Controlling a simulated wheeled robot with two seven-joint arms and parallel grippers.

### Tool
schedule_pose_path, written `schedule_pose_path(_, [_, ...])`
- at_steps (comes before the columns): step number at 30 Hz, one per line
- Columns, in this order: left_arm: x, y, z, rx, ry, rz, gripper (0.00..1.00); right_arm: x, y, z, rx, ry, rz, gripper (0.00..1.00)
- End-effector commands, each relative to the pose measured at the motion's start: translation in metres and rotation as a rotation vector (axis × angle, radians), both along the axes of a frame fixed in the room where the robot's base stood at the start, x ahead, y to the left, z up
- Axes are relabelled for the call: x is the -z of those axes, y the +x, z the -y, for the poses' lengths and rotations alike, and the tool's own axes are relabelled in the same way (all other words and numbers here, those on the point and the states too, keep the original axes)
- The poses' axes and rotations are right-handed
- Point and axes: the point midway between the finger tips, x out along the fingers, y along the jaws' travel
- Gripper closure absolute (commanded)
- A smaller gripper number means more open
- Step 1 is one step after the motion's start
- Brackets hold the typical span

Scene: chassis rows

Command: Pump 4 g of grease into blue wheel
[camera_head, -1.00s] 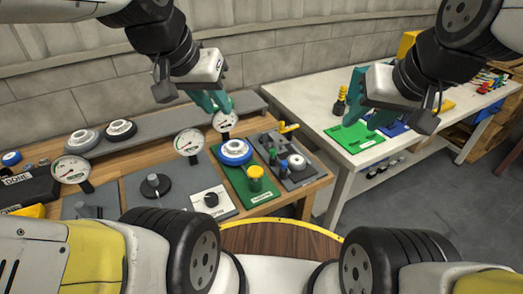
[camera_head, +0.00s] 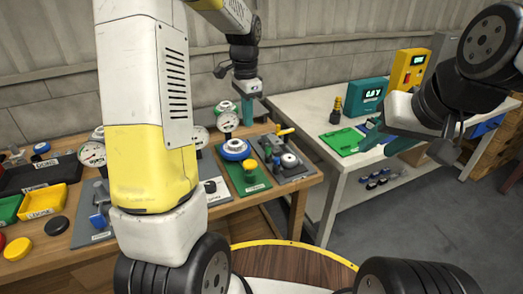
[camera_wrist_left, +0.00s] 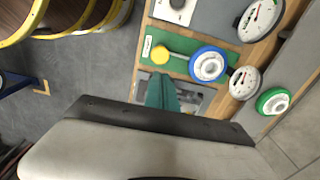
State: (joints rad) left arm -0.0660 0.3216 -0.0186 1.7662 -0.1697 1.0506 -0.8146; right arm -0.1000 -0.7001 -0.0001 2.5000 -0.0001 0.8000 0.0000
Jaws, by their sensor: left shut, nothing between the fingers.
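The blue wheel (camera_head: 235,149), a blue ring with a white hub, lies on a green board (camera_head: 245,188) on the wooden bench. It also shows in the left wrist view (camera_wrist_left: 208,64). A yellow-topped knob (camera_head: 250,166) stands on the same board; in the left wrist view it is a yellow disc (camera_wrist_left: 160,54). My left gripper (camera_head: 248,115) is shut and empty, pointing down above the bench behind and right of the wheel. Its teal fingers (camera_wrist_left: 161,92) show beside the board in the wrist view. My right gripper (camera_head: 382,139) appears open and empty near the white table.
A dial gauge (camera_head: 228,121) stands behind the wheel, and a green wheel (camera_wrist_left: 273,101) beyond it. A grey board (camera_head: 284,164) with a yellow-handled fitting is to the right. A teal box with a digital readout (camera_head: 373,92) stands on the white table.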

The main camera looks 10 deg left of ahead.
Motion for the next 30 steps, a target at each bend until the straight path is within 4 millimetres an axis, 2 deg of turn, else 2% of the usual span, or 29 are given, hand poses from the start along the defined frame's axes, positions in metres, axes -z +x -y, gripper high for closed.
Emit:
schedule_pose_path(3, [0.008,0.006,-0.001,0.026,0.007,-0.015,1.00,0.000,0.000,0.000,0.000,0.000,0.000,0.64])
schedule_pose_path(17, [0.013,0.007,-0.001,0.031,0.008,-0.019,1.00,0.000,0.000,0.000,0.000,0.000,0.000,0.64])
schedule_pose_path(23, [0.042,0.006,0.000,0.032,0.009,-0.023,1.00,0.000,0.000,0.000,0.000,0.000,0.000,0.64])
schedule_pose_path(30, [0.094,0.006,-0.001,0.031,0.009,-0.023,1.00,0.000,0.000,0.000,0.000,0.000,0.000,0.64])
